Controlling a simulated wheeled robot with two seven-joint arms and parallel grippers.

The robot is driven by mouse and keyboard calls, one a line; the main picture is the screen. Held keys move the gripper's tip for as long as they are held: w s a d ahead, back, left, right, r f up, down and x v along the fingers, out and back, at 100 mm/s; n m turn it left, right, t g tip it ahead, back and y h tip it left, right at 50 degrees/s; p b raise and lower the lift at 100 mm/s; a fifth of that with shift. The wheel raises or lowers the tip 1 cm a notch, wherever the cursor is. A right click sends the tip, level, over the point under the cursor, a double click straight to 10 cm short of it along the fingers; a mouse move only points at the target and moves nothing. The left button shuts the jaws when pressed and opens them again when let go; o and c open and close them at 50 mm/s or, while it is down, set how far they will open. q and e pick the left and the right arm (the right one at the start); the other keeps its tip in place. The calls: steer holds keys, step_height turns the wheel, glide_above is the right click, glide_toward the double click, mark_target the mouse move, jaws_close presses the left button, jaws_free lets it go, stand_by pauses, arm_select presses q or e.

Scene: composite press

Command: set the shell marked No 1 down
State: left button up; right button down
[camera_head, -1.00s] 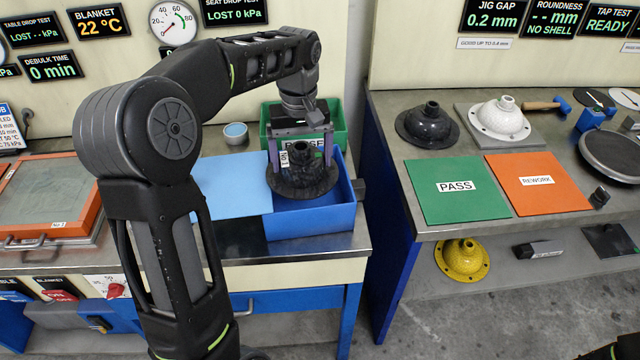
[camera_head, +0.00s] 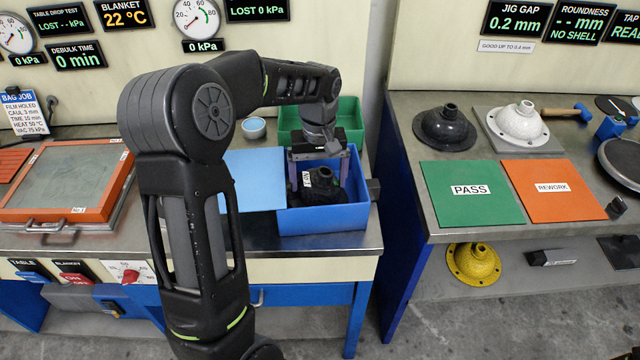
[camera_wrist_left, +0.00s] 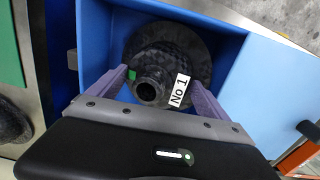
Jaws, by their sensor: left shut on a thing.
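The dark shell marked No 1 (camera_head: 325,188) is inside the blue bin (camera_head: 325,222), low between its walls. My left gripper (camera_head: 318,170) reaches down from above and is shut on the shell's neck. In the left wrist view the shell (camera_wrist_left: 186,52) shows its round flange, hollow neck, white No 1 label and a green mark. The purple fingers of the gripper (camera_wrist_left: 160,88) stand on either side of the neck. I cannot tell whether the flange touches the bin floor. My right gripper is not in view.
A light blue sheet (camera_head: 253,180) lies left of the bin, and a green bin (camera_head: 350,112) stands behind it. On the right bench are a green PASS mat (camera_head: 470,207), an orange REWORK mat (camera_head: 555,205), a dark shell (camera_head: 444,128) and a white shell (camera_head: 524,122).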

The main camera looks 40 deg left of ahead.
mark_target(319, 185)
arm_select(q)
steer(key=shift+w+a+f, duration=0.2)
steer(key=shift+w+a, duration=0.25)
steer(key=shift+w, duration=0.15)
steer(key=shift+s+r, duration=0.1)
steer(key=shift+r, duration=0.05)
steer(key=shift+s+d+r, duration=0.1)
steer(key=shift+s+d, duration=0.1)
steer(key=shift+d, duration=0.1)
steer(key=shift+f+p, duration=0.45)
steer(key=shift+f, duration=1.25)
steer(key=o, duration=1.5)
steer(key=shift+o, duration=1.3)
steer(key=shift+w, duration=0.1)
steer(key=shift+r, duration=0.1)
